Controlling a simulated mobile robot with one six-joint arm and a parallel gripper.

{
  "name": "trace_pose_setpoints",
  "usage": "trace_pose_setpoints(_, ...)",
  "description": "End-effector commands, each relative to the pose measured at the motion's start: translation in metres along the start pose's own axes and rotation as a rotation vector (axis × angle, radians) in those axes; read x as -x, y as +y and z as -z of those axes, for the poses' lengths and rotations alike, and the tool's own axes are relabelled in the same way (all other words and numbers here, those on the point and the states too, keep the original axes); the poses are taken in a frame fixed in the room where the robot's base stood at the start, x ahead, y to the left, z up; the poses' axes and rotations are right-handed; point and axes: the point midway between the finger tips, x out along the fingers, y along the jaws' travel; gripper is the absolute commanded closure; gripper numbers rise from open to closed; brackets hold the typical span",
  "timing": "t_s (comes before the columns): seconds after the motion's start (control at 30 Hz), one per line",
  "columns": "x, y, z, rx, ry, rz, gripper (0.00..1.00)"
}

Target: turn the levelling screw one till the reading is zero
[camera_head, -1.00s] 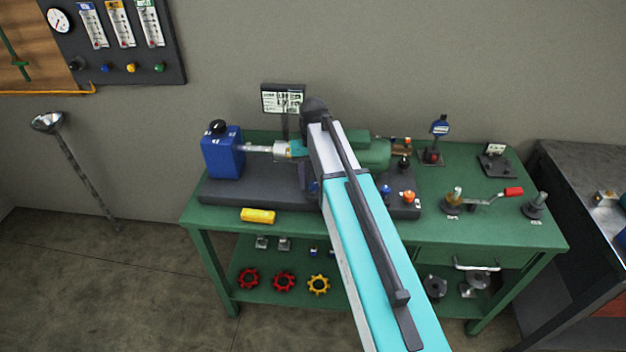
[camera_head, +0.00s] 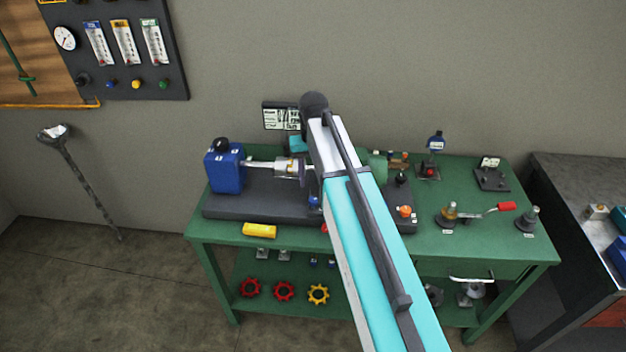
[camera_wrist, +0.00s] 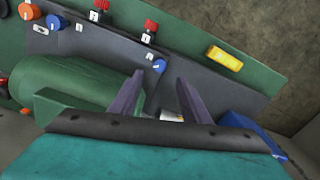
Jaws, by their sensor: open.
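My gripper (camera_wrist: 160,76) is open and empty in the wrist view, its two purple fingers spread apart. A blue knob (camera_wrist: 158,66) on the dark machine base shows between and just beyond the fingertips; I cannot tell its distance from them. Two red knobs with labels (camera_wrist: 150,27) (camera_wrist: 102,7) stand along the base's edge. I cannot read which is levelling screw one. In the head view my arm hides most of the gripper and the machine's middle.
The green bench (camera_head: 480,255) carries a blue block (camera_head: 224,172), a yellow block (camera_head: 260,230), an orange knob (camera_head: 404,211) and a red-handled crank (camera_head: 505,207). Coloured handwheels (camera_head: 284,290) lie on the shelf below. A dark table (camera_head: 575,185) stands at right. Floor at left is open.

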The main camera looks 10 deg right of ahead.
Motion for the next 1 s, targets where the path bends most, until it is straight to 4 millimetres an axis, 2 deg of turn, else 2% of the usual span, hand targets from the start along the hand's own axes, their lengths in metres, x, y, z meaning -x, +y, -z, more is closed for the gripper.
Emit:
trace_pose_setpoints(0.03,0.01,0.0,0.0,0.0,0.001,0.0,0.57)
trace_pose_setpoints(0.4,0.048,0.0,0.0,0.0,0.001,0.001,0.57)
trace_pose_setpoints(0.6,0.054,0.0,0.0,0.0,0.0,0.001,0.57)
trace_pose_setpoints(1.0,0.054,0.0,0.0,0.0,0.0,0.001,0.57)
